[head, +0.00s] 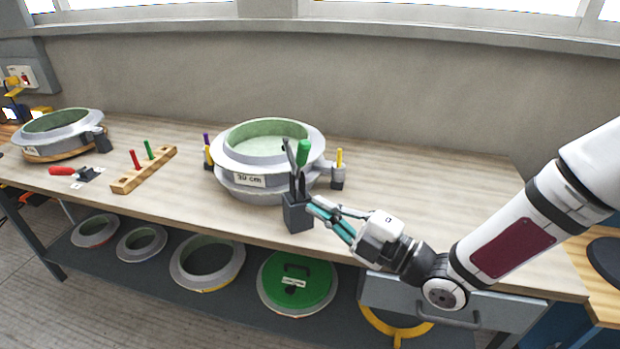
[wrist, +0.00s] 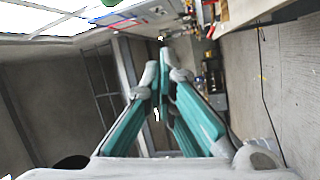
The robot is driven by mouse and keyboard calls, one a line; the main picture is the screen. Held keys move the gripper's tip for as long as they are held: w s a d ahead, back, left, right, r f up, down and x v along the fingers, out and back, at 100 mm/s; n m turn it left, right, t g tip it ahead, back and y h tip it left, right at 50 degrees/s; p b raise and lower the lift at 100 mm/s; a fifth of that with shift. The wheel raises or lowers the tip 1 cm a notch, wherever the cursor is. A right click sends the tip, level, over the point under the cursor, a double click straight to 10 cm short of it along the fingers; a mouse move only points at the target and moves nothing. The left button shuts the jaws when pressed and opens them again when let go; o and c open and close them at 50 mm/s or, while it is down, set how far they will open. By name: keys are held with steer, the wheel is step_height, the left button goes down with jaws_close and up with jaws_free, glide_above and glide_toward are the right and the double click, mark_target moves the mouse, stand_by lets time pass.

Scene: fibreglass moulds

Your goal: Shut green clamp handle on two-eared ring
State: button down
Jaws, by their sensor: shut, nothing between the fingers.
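The grey ring mould (head: 232,165) with a pale green inside stands at the middle of the bench, with an ear visible at its right. A clamp with a green handle (head: 303,152) stands in front of it on a dark block (head: 297,215); the handle points up. My gripper (head: 311,204) is shut and empty, beside the clamp's dark block at its right, below the green handle. I cannot tell whether it touches. In the wrist view the fingertips (wrist: 160,65) are together; a green piece (wrist: 97,12) at the top edge may be the handle.
A yellow-handled clamp (head: 339,158) stands at the ring's right, and purple (head: 206,139) and yellow handles at its left. A wooden rack (head: 145,171) with red and green pegs, a red-handled clamp (head: 62,171) and another ring (head: 62,128) lie further left. The bench's right side is clear.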

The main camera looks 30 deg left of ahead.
steer(key=d+f+n+t+y+b, duration=0.2)
steer(key=d+f+n, duration=0.1)
steer(key=n+t+p, duration=0.1)
steer(key=p, duration=0.1)
glide_toward(301, 162)
steer(key=s+a+r, duration=0.3)
steer(key=s+a, duration=0.1)
steer(key=shift+w+a+r, duration=0.25)
steer(key=shift+w+a, duration=0.25)
steer(key=shift+w, duration=0.25)
steer(key=shift+w+a+r, duration=0.25)
steer(key=shift+w+a, duration=0.2)
steer(key=shift+w, duration=0.35)
